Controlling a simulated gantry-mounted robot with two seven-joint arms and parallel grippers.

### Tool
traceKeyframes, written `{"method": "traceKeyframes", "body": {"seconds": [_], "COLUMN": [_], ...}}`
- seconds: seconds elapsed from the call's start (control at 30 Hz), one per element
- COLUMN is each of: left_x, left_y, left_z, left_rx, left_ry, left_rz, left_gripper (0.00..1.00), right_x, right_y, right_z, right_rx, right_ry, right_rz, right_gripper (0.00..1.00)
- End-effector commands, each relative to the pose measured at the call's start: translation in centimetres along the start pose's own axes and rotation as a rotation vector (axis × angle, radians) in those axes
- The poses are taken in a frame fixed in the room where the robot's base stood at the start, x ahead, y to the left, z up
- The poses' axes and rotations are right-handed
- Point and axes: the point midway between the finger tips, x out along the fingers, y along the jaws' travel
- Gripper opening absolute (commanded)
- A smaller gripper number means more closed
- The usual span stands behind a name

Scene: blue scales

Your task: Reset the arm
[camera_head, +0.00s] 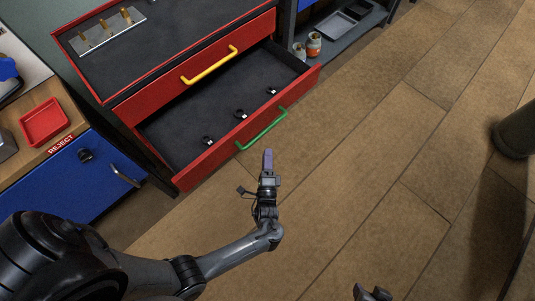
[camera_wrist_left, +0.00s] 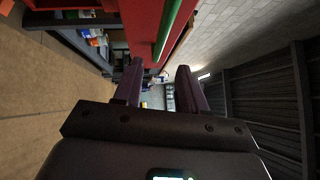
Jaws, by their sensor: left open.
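My left gripper (camera_head: 267,162) is in front of the open lower drawer, apart from its green handle (camera_head: 262,130). In the left wrist view its two purple fingers (camera_wrist_left: 160,88) stand apart with nothing between them. The green handle (camera_wrist_left: 168,28) also shows there, beyond the fingers. A grey tip at the bottom edge of the head view looks like part of my right gripper (camera_head: 372,293); most of it is cut off.
The red drawer (camera_head: 245,139) is pulled out and holds several small black-and-white items (camera_head: 240,114). The drawer with the yellow handle (camera_head: 209,66) is shut. A blue cabinet with a red tray (camera_head: 43,124) and a REJECT label stands left.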

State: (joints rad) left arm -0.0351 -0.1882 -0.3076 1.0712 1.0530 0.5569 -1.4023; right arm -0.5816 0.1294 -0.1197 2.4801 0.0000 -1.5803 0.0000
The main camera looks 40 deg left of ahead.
Motion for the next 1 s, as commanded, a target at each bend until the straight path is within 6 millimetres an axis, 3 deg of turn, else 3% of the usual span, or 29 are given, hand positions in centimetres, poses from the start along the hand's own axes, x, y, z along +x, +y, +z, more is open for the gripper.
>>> {"method": "traceKeyframes", "body": {"seconds": [0.47,0.57,0.67,0.8,1.0], "left_x": [-0.7,-1.9,-3.2,-3.0,-1.4], "left_y": [0.3,1.0,1.5,-0.8,-3.8], "left_z": [0.5,1.9,4.7,9.3,12.2], "left_rx": [0.01,0.039,0.077,0.033,-0.267], "left_ry": [0.003,0.01,0.006,0.002,0.042], "left_rz": [0.013,0.035,0.055,0.075,0.3], "left_gripper": [0.41,0.41,0.41,0.41,0.41], "right_x": [-0.5,-1.2,-2.4,-4.5,-6.8], "right_y": [-0.2,-0.2,-0.2,-0.1,0.0], "right_z": [-0.2,-0.5,-0.9,-1.6,-2.3], "right_rx": [0.008,0.01,0.011,0.011,0.01], "right_ry": [0.003,0.003,0.003,0.005,0.004], "right_rz": [-0.007,-0.008,-0.009,-0.009,-0.009], "right_gripper": [0.43,0.43,0.43,0.43,0.43]}}
